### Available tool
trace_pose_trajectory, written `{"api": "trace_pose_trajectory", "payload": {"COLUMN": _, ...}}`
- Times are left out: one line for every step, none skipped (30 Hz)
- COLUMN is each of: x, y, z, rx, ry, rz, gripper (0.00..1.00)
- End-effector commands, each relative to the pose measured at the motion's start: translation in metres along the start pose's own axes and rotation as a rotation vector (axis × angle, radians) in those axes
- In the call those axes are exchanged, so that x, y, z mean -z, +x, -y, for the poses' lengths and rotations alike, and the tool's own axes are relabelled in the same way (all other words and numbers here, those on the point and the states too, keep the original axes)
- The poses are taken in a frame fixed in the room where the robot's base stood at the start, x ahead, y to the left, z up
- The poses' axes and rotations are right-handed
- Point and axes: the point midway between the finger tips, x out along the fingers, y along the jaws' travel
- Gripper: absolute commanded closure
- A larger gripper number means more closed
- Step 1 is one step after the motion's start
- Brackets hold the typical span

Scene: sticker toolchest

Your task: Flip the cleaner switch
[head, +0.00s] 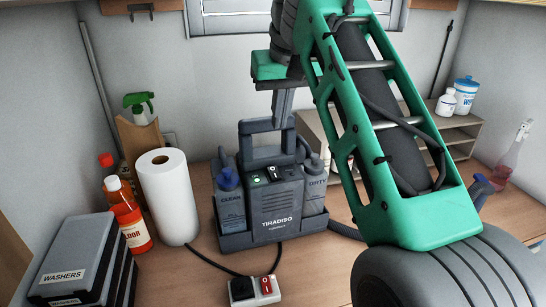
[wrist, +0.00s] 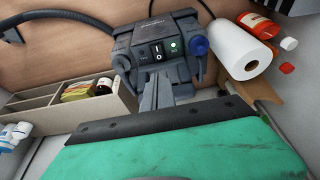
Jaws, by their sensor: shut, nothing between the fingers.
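The cleaner (head: 280,206) is a dark grey machine labelled TIRADISO, standing upright on the workbench with CLEAN and DIRTY bottles at its sides. Its black rocker switch (head: 271,172) sits on the top panel beside a lit green light (head: 257,178). In the wrist view the switch (wrist: 157,48) shows white markings, with the green light (wrist: 174,44) to its right. My gripper (head: 279,126) is shut and empty, pointing down at the cleaner's handle area, behind and above the switch. In the wrist view its fingertips (wrist: 157,74) are just below the switch. I cannot tell whether they touch the handle.
A paper towel roll (head: 168,197) and red bottles (head: 129,215) stand left of the cleaner. A power strip (head: 255,291) with a red switch lies in front. A WASHERS case (head: 78,262) is at front left. A beige shelf organizer (head: 463,138) stands behind my arm at right.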

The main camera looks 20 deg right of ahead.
Motion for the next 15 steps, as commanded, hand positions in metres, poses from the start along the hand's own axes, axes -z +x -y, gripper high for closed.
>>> {"api": "trace_pose_trajectory", "payload": {"x": 0.004, "y": -0.001, "z": 0.0, "rx": -0.001, "ry": -0.003, "rz": -0.016, "gripper": 1.0}}
{"api": "trace_pose_trajectory", "payload": {"x": 0.005, "y": -0.002, "z": 0.0, "rx": -0.002, "ry": -0.006, "rz": -0.02, "gripper": 1.0}}
{"api": "trace_pose_trajectory", "payload": {"x": 0.005, "y": -0.002, "z": 0.0, "rx": -0.002, "ry": -0.008, "rz": -0.02, "gripper": 1.0}}
{"api": "trace_pose_trajectory", "payload": {"x": 0.005, "y": -0.002, "z": 0.0, "rx": -0.002, "ry": -0.008, "rz": -0.02, "gripper": 1.0}}
{"api": "trace_pose_trajectory", "payload": {"x": 0.005, "y": -0.002, "z": 0.0, "rx": -0.002, "ry": -0.008, "rz": -0.02, "gripper": 1.0}}
{"api": "trace_pose_trajectory", "payload": {"x": 0.005, "y": -0.002, "z": 0.0, "rx": -0.002, "ry": -0.008, "rz": -0.02, "gripper": 1.0}}
{"api": "trace_pose_trajectory", "payload": {"x": 0.005, "y": -0.002, "z": 0.0, "rx": -0.002, "ry": -0.008, "rz": -0.02, "gripper": 1.0}}
{"api": "trace_pose_trajectory", "payload": {"x": 0.005, "y": -0.001, "z": 0.0, "rx": -0.002, "ry": -0.008, "rz": -0.02, "gripper": 1.0}}
{"api": "trace_pose_trajectory", "payload": {"x": 0.005, "y": -0.001, "z": 0.0, "rx": -0.002, "ry": -0.008, "rz": -0.019, "gripper": 1.0}}
{"api": "trace_pose_trajectory", "payload": {"x": 0.005, "y": 0.0, "z": 0.0, "rx": -0.002, "ry": -0.008, "rz": -0.019, "gripper": 1.0}}
{"api": "trace_pose_trajectory", "payload": {"x": 0.005, "y": 0.002, "z": 0.0, "rx": -0.001, "ry": -0.008, "rz": -0.019, "gripper": 1.0}}
{"api": "trace_pose_trajectory", "payload": {"x": 0.005, "y": 0.005, "z": 0.0, "rx": -0.001, "ry": -0.008, "rz": -0.018, "gripper": 1.0}}
{"api": "trace_pose_trajectory", "payload": {"x": 0.005, "y": 0.009, "z": 0.0, "rx": -0.001, "ry": -0.008, "rz": -0.018, "gripper": 1.0}}
{"api": "trace_pose_trajectory", "payload": {"x": 0.005, "y": 0.013, "z": 0.0, "rx": -0.001, "ry": -0.008, "rz": -0.016, "gripper": 1.0}}
{"api": "trace_pose_trajectory", "payload": {"x": 0.005, "y": 0.02, "z": 0.0, "rx": -0.001, "ry": -0.007, "rz": -0.017, "gripper": 1.0}}
